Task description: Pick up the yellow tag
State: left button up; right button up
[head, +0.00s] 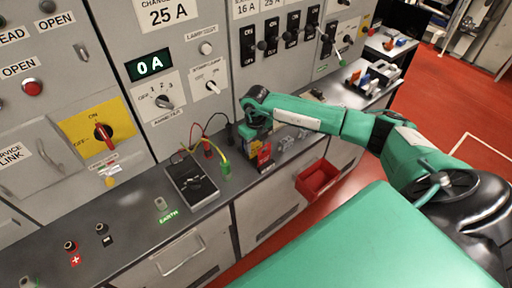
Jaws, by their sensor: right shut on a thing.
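Another small yellow piece (111,181) hangs on the panel under the yellow switch plate, away from the gripper. My left gripper is not in view.
A black meter (193,182) with red, black and yellow-green leads lies on the counter (135,225). Terminals stand at the front left. A red open bin (317,178) is fixed on the counter's front. Grey panels with switches (103,132) rise behind.

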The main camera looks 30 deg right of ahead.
notch_tip(320, 180, up, 19)
jog(key=b, duration=0.5)
jog(key=shift+f, duration=0.2)
dwell(0.6)
jog(key=s+a+f+n, duration=0.6)
jog(key=a+n, duration=0.1)
jog(key=n, duration=1)
jog(key=s+a+f+n, duration=0.5)
jog(key=s+a+n, duration=0.2)
jog(key=n, duration=1.1)
jog(key=shift+s+a+f, duration=0.25)
jog(key=shift+a+f, duration=0.15)
jog(key=shift+a, duration=0.05)
